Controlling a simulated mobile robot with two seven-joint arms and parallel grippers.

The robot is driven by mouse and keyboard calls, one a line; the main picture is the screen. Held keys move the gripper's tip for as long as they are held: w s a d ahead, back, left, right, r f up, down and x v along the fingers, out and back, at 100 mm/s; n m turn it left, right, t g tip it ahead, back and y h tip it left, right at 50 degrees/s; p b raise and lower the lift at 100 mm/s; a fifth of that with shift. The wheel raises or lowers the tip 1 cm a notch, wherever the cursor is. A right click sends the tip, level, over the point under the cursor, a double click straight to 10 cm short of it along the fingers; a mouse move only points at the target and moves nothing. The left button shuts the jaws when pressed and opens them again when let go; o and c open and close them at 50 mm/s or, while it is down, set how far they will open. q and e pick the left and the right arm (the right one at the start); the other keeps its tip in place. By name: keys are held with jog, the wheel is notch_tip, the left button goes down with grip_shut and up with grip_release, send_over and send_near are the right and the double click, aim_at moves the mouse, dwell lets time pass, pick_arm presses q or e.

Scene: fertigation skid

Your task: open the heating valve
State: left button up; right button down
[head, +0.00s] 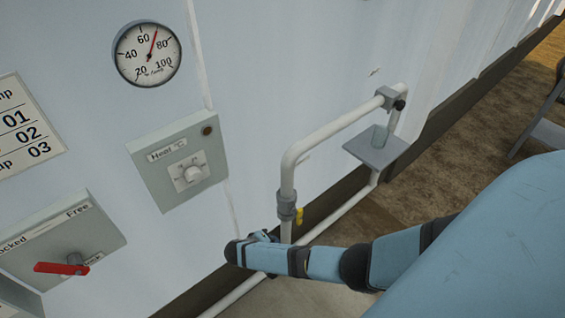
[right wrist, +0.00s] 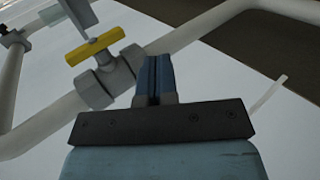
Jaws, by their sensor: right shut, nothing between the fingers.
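A valve with a yellow handle (right wrist: 95,46) sits on a white pipe (right wrist: 45,130) with grey fittings (right wrist: 108,80). In the right wrist view the handle slants in much the same direction as the pipe. In the head view only a small yellow part (head: 300,215) shows beside the upright pipe. My right gripper (right wrist: 154,75) is shut and empty. Its fingers are close to the valve's grey fitting, to the right of the handle; I cannot tell whether they touch. In the head view my right gripper (head: 263,236) is low by the pipe, its fingers mostly hidden. My left gripper is out of view.
A round gauge (head: 147,54), a "Heat" dial box (head: 178,160) and a panel with a red lever (head: 62,268) are on the pale wall. The white pipe loop (head: 335,128) stands out from the wall. A small grey plate (head: 376,148) is by its right end.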

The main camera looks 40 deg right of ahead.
jog(key=a+b, duration=0.3)
jog(key=a, duration=1.2)
jog(key=shift+s, duration=0.2)
